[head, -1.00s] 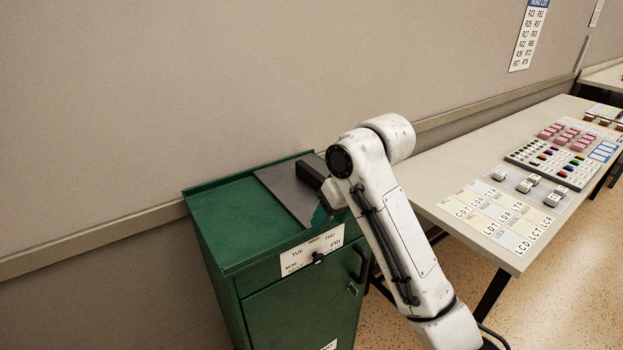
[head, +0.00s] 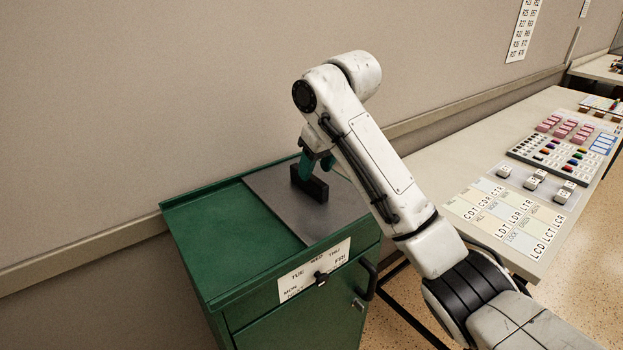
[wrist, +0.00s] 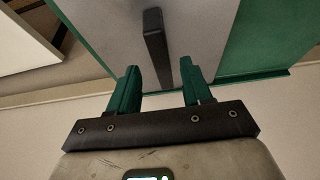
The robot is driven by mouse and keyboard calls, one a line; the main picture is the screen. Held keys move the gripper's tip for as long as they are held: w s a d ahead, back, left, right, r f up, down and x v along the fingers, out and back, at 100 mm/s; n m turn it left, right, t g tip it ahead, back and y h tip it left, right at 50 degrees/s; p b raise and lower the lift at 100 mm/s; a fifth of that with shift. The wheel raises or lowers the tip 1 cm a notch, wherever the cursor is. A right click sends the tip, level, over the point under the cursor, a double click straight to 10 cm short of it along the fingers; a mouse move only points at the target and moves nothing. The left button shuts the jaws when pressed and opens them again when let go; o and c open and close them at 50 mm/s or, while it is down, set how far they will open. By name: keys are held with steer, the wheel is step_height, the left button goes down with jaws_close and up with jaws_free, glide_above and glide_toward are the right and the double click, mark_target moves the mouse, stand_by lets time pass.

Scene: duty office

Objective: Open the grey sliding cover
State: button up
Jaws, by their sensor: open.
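The grey sliding cover (head: 278,203) lies flat over the right part of the green cabinet's top. A black upright bar handle (head: 312,187) stands on it near the back. In the wrist view, the grey cover (wrist: 195,30) fills the upper middle, with the black handle (wrist: 154,35) running down it. My gripper (head: 309,168) is at the handle from above, its green fingers partly hidden by my arm. In the wrist view my gripper (wrist: 160,70) is open, and the handle's near end appears between the fingers. I cannot tell whether either finger touches it.
The green cabinet (head: 205,230) stands against the wall, with a weekday dial plate (head: 314,272) and a dark door handle (head: 368,280) on its front. A long table (head: 440,165) with labelled tiles and keys is at the right. The cabinet top's left part is bare.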

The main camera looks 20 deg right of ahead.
mark_target(312, 177)
steer(key=shift+x, duration=2.2)
jaws_close()
